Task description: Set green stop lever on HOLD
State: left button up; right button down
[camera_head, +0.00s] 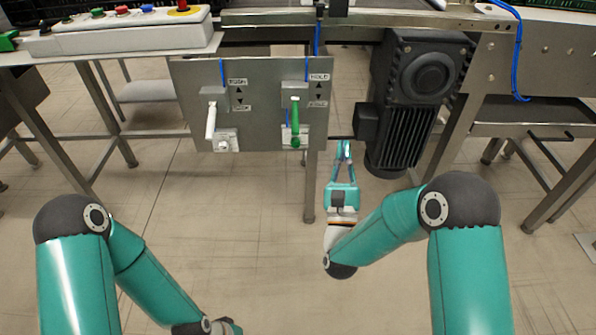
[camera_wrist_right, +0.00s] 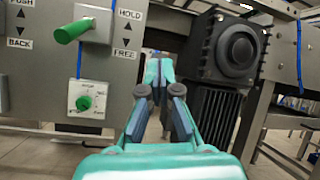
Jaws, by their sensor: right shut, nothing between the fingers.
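The green stop lever (camera_head: 295,115) sits on the right half of a grey panel (camera_head: 265,75). It shows in the right wrist view (camera_wrist_right: 73,32) as a green handle jutting out from its mount, between a HOLD label (camera_wrist_right: 130,14) above and a FREE label (camera_wrist_right: 124,54) below. I cannot tell its exact setting. My right gripper (camera_head: 343,147) is shut and empty, right of the lever and apart from it, near the panel's lower right edge. In the wrist view its fingertips (camera_wrist_right: 158,72) meet. My left gripper is not clearly in view.
A white lever (camera_head: 210,121) stands left on the same panel. A green knob (camera_wrist_right: 83,102) is below the green lever. A dark motor (camera_head: 400,130) is close on the right of my right gripper. A button box (camera_head: 130,32) stands at upper left. The floor below is open.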

aim_at(295, 116)
jog(key=s+a+f+n+t+y+b, duration=0.1)
jog(key=s+a+f+y+b, duration=0.15)
jog(key=a+f+b, duration=0.75)
pick_arm(q)
notch_tip(295, 116, down, 15)
jog(key=b, duration=0.2)
pick_arm(e)
jog(key=w+r+y, duration=0.1)
jog(key=w+r, duration=0.5)
jog(key=r, duration=0.4)
jog(key=shift+w+d+r+n, duration=0.15)
jog(key=shift+w+d+n, duration=0.05)
jog(key=shift+w+n, duration=0.15)
pick_arm(q)
jog(key=shift+r, duration=0.25)
